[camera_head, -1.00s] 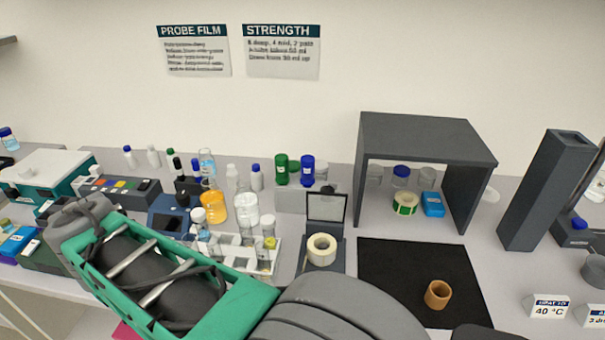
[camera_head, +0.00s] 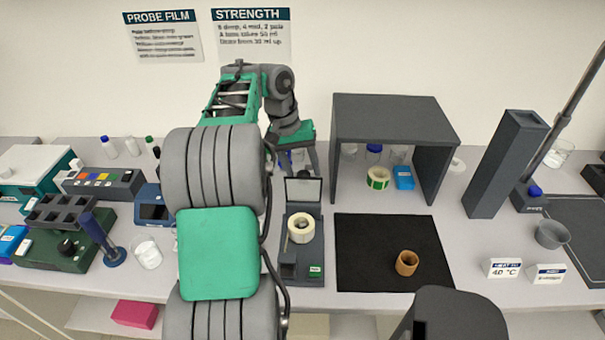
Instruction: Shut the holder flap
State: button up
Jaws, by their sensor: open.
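The holder (camera_head: 313,262) is a dark grey block on the bench, left of the black mat. Its flap (camera_head: 303,190) stands raised at the back edge, a dark frame with a pale panel. A cream ring (camera_head: 301,228) sits on the holder in front of the flap, with a thin rod leaning by it. My gripper (camera_head: 298,164) is beyond and above the flap, pointing down, with its jaws open. I see no contact with the flap, but my arm hides part of the gripper.
A black mat (camera_head: 385,270) with a tan cup (camera_head: 406,263) lies right of the holder. A grey shelf (camera_head: 397,115) stands behind it, with a green tape roll (camera_head: 378,178) and a blue box (camera_head: 403,178) underneath. My arm covers the bench left of the holder.

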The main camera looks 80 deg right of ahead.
jog(key=shift+f, duration=0.25)
jog(key=shift+c, duration=0.3)
grip_shut()
dwell(1.0)
